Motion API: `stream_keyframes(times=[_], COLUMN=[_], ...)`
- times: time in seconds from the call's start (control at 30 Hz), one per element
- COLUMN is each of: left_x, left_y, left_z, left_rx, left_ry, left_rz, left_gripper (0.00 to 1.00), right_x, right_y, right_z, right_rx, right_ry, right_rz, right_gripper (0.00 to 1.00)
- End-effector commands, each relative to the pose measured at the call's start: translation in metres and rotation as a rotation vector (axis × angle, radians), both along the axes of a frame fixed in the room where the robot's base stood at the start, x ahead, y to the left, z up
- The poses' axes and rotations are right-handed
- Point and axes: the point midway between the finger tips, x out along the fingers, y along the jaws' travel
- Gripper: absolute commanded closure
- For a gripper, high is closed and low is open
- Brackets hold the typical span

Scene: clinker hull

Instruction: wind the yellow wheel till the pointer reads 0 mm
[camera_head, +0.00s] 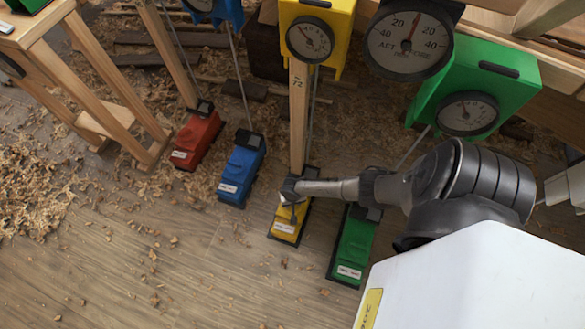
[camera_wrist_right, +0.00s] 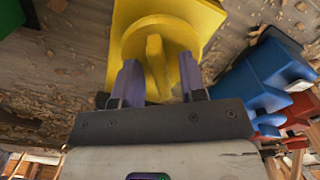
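The yellow unit (camera_head: 287,225) stands on the floor between the blue and green ones, partly covered by my right gripper (camera_head: 290,192). In the right wrist view, the round yellow wheel (camera_wrist_right: 135,42) has a raised bar across it. The purple fingers of my right gripper (camera_wrist_right: 160,82) stand either side of this bar, with visible gaps, so it is open. My left gripper is out of view.
The red unit (camera_head: 196,138), blue unit (camera_head: 240,172) and green unit (camera_head: 353,245) stand close by in the row. A wooden post (camera_head: 299,120) rises behind the yellow unit. Thin rods run up to the housings. Wood shavings (camera_head: 35,190) litter the left floor; the front floor is mostly clear.

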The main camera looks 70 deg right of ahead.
Motion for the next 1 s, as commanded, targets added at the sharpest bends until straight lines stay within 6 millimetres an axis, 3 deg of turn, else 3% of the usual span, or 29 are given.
stream_keyframes(times=[0.17, 0.57, 1.0], left_x=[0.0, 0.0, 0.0], left_y=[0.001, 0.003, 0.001], left_z=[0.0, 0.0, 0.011], left_rx=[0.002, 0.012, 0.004], left_ry=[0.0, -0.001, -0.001], left_rz=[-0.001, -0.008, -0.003], left_gripper=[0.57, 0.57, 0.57], right_x=[0.0, 0.0, 0.0], right_y=[0.0, 0.0, 0.001], right_z=[0.0, 0.0, 0.003], right_rx=[0.0, 0.0, 0.002], right_ry=[0.0, 0.0, 0.001], right_rz=[0.0, 0.0, -0.069], right_gripper=[0.63, 1.0, 1.0])
